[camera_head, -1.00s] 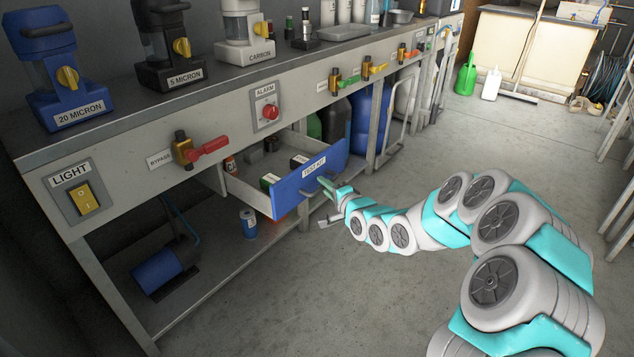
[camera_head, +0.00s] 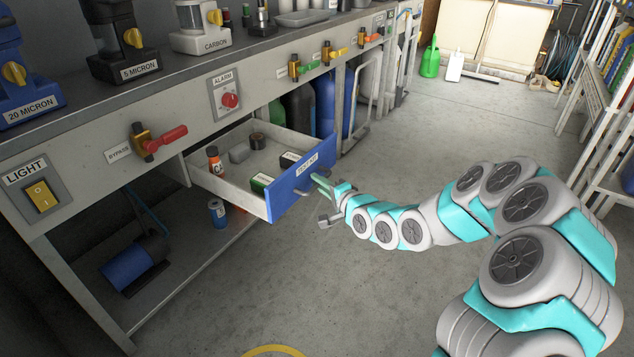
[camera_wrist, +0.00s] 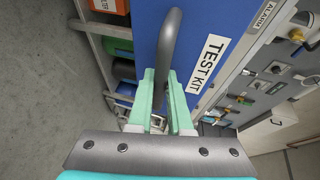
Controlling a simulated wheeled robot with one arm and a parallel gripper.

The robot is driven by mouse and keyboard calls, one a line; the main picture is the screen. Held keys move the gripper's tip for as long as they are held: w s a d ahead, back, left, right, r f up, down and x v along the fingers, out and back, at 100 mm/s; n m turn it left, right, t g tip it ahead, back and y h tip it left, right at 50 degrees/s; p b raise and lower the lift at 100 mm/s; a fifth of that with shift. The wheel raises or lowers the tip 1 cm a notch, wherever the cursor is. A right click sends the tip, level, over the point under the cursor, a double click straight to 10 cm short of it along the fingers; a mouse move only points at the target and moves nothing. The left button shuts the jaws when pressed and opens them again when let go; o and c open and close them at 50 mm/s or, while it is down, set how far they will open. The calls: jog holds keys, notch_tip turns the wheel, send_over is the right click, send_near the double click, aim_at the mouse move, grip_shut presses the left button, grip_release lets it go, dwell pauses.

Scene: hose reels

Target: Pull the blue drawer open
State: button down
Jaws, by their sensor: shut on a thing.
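The blue drawer (camera_head: 290,192), labelled TEST KIT, stands pulled out from under the workbench, and its inside shows. It holds an orange-capped bottle (camera_head: 214,160), dark and green boxes, a grey item and a dark round item. In the wrist view the blue front (camera_wrist: 205,28) fills the top middle, with its grey bar handle (camera_wrist: 168,45) running down between my fingers. My gripper (camera_head: 322,184) is at the drawer front, and its green fingers (camera_wrist: 164,100) are shut on the handle. The handle's lower end is hidden by the fingers.
The workbench (camera_head: 80,125) runs along the left, with a red-handled bypass valve (camera_head: 160,140) and alarm knob (camera_head: 230,100) above the drawer. A blue can (camera_head: 217,212) stands on the lower shelf. A shelf rack (camera_head: 600,110) stands at right. The floor between is largely clear.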

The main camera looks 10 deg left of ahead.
jog(key=c, duration=1.1)
grip_release()
jog(key=shift+d, duration=0.1)
jog(key=v, duration=0.7)
jog(key=shift+s+d+r, duration=0.15)
jog(key=shift+s+d, duration=0.05)
jog(key=shift+s, duration=0.1)
